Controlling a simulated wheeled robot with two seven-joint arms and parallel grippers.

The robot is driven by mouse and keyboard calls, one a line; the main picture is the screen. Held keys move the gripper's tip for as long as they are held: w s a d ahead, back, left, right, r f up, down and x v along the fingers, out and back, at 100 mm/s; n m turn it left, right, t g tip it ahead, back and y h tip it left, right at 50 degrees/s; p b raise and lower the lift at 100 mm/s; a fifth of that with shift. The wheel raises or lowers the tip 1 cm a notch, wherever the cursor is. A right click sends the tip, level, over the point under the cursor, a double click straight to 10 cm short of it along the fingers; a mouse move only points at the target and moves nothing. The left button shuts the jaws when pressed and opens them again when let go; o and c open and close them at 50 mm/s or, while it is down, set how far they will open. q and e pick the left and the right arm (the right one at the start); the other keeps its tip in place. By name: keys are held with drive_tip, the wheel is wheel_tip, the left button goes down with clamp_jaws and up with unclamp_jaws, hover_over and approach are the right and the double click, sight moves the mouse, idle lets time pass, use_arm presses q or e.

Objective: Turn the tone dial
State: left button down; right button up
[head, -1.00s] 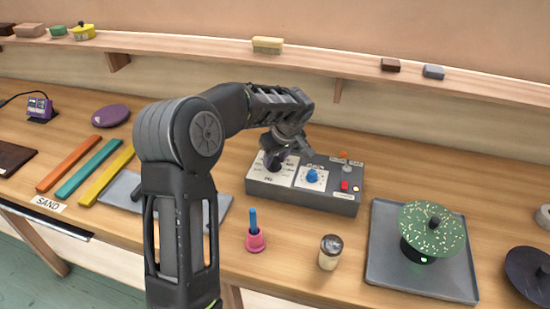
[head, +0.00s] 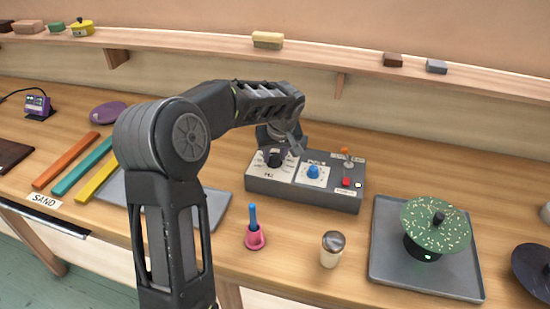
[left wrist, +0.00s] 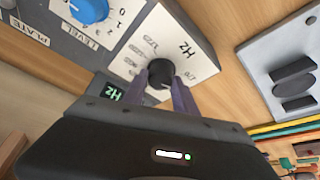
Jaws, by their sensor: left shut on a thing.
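The tone box (head: 310,200) is a grey case on the bench with a white Hz panel at its left end. The black tone dial (left wrist: 160,73) stands on that panel, with printed markings around it. It also shows in the head view (head: 275,158), partly hidden by the gripper. My left gripper (left wrist: 166,80) reaches down from above, its two dark purple fingers on either side of the dial, shut on it. The dial's pointer is hard to make out. My right gripper is not in view.
A blue LEVEL knob (head: 313,171) sits right beside the dial, with an orange-tipped toggle (head: 345,152) and red button (head: 346,182) beyond.

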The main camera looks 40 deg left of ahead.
use_arm(q)
drive_tip(key=shift+a+m+t+h+b, duration=0.1)
drive_tip(key=shift+m+t+h+b, duration=0.35)
drive_tip(key=shift+m, duration=1.05)
drive_tip(key=c, duration=1)
unclamp_jaws()
drive_tip(key=shift+s+r, duration=0.1)
drive_tip(key=shift+b+v, duration=0.6)
drive_tip(key=shift+v, duration=3.2)
